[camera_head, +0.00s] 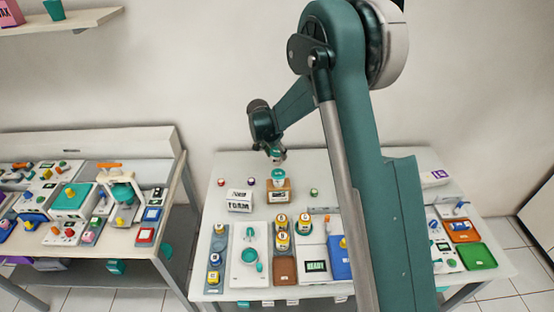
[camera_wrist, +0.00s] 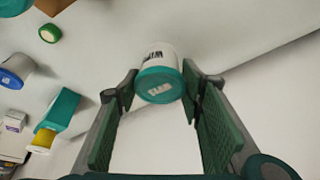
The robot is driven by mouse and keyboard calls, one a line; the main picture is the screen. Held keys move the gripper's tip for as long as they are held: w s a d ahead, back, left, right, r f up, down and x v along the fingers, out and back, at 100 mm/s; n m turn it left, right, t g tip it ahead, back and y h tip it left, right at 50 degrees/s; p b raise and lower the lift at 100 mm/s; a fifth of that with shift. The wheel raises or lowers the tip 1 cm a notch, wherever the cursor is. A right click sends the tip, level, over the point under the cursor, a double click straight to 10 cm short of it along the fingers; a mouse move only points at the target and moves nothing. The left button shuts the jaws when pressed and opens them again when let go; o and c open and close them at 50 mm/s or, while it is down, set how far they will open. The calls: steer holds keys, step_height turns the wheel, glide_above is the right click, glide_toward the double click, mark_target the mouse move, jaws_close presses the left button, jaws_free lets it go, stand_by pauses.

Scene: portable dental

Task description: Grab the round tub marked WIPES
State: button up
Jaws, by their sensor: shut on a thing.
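The WIPES tub (camera_wrist: 158,75) is a round white tub with a teal end and dark lettering. In the wrist view it sits between the fingertips of my gripper (camera_wrist: 158,88), which is shut on it. In the head view my gripper (camera_head: 277,154) is at the back of the middle table, small and partly blurred. A white and teal round container (camera_head: 279,178) shows just below it, at a brown box (camera_head: 278,194). I cannot tell from the head view whether this is the held tub.
A white FOAM box (camera_head: 239,201) stands left of the brown box. A small green item (camera_head: 314,192) lies to its right. Several yellow-topped jars, a READY device (camera_head: 315,266) and trays crowd the table's front. The wall stands close behind.

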mark_target(277, 150)
steer(key=shift+r, duration=1.55)
